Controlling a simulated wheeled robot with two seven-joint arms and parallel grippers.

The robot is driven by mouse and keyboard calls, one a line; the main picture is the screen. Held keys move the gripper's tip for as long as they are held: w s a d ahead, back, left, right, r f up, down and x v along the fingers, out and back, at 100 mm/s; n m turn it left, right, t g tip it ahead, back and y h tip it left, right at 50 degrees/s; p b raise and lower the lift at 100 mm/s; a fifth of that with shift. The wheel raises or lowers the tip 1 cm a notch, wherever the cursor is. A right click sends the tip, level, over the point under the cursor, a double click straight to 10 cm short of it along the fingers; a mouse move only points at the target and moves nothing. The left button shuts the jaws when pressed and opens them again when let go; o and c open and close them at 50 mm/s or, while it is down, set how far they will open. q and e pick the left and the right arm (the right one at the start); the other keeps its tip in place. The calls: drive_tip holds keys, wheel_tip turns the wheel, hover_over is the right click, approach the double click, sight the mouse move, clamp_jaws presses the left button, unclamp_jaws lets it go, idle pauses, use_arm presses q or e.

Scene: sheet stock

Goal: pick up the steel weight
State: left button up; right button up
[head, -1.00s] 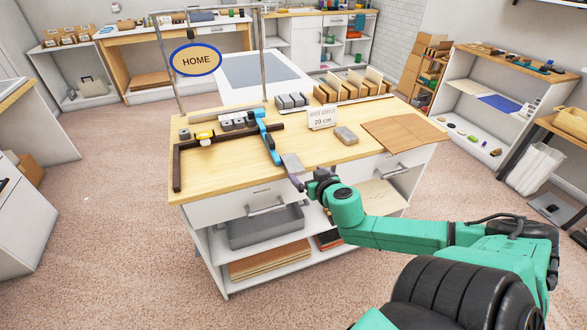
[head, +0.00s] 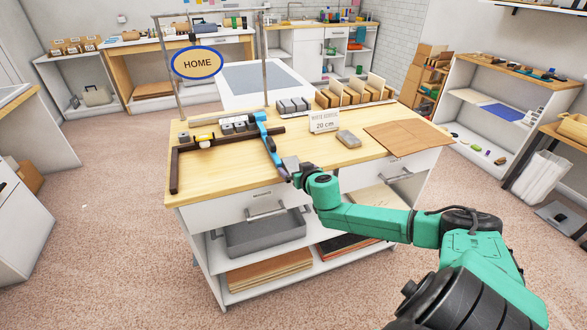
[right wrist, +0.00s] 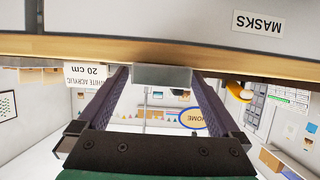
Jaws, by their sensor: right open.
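The grey block that looks like the steel weight (head: 290,162) sits at the front edge of the wooden bench top (head: 235,178). In the right wrist view, which is upside down, the weight (right wrist: 162,76) shows between my two dark fingers, near the wood edge. My right gripper (right wrist: 160,98) is open, with a finger on each side of the weight and visible gaps. In the head view my right gripper (head: 288,172) is at the bench's front edge, partly overlapping the weight. My left gripper is not in view.
A blue bar (head: 272,150) lies just behind the weight. A dark L-shaped fence (head: 174,170) and several grey blocks (head: 238,124) are at the left. A white-acrylic sign (head: 323,122), another grey block (head: 348,139) and a brown sheet (head: 408,137) are at the right.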

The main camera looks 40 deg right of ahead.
drive_tip(key=shift+s, duration=0.1)
clamp_jaws()
drive_tip(key=shift+r, duration=0.15)
